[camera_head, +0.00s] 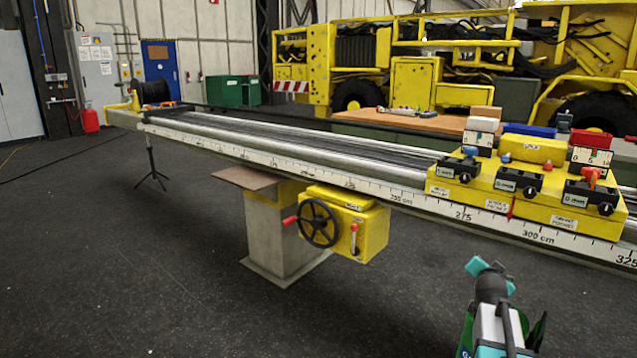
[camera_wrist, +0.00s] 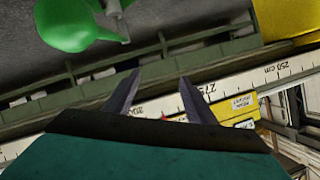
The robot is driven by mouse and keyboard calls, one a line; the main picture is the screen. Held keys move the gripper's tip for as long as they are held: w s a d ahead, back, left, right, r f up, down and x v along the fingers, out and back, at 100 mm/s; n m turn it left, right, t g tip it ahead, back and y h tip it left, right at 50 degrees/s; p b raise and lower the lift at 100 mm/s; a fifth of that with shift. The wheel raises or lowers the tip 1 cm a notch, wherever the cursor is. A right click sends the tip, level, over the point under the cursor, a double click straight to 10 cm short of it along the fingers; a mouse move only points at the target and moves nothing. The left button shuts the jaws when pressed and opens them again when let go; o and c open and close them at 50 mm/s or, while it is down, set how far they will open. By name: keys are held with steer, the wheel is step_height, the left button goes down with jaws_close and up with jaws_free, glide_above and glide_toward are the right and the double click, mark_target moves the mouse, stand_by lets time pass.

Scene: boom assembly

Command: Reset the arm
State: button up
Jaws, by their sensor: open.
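My gripper (camera_wrist: 158,78) shows in the wrist view, with two dark pointed fingers apart and nothing between them. Beyond the fingers is the boom bench's white scale (camera_wrist: 240,88), around the 275 mark, with a yellow block behind the right finger. The fingers look apart from the bench, though the exact distance cannot be told. In the head view, part of my teal and grey arm (camera_head: 492,290) stands at the bottom right, in front of the bench. The gripper's fingers cannot be made out there.
The long bench (camera_head: 300,160) crosses the head view. Its yellow carriage (camera_head: 470,190) bears several dials and blocks. A yellow handwheel box (camera_head: 365,228) hangs below. A concrete pillar (camera_head: 270,235) supports it. A green rounded thing (camera_wrist: 68,25) shows in the wrist view. The front floor is clear.

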steer(key=s+a+f+n+g+y+p, duration=0.1)
steer(key=s+a+f+g+y+p, duration=0.15)
steer(key=a+f, duration=0.5)
steer(key=s+a+f+n+g+y+p, duration=0.1)
steer(key=a+f+p, duration=0.3)
steer(key=a+f, duration=0.4)
steer(key=s+a+f+n+g+y+p, duration=0.25)
steer(key=s+a+f+p, duration=0.25)
steer(key=s+a+f, duration=0.55)
steer(key=s+a+f+n+g+p, duration=0.1)
steer(key=s+a+f+g+p, duration=0.2)
steer(key=s, duration=0.6)
steer(key=s+a+f+n+g+p, duration=0.1)
steer(key=s+a+f+g, duration=0.1)
steer(key=s+a+f, duration=0.5)
steer(key=s+r+n+g+y+p, duration=0.1)
steer(key=s+n+g, duration=0.4)
steer(key=s, duration=1.5)
steer(key=shift+r+g, duration=0.25)
steer(key=shift+g, duration=0.25)
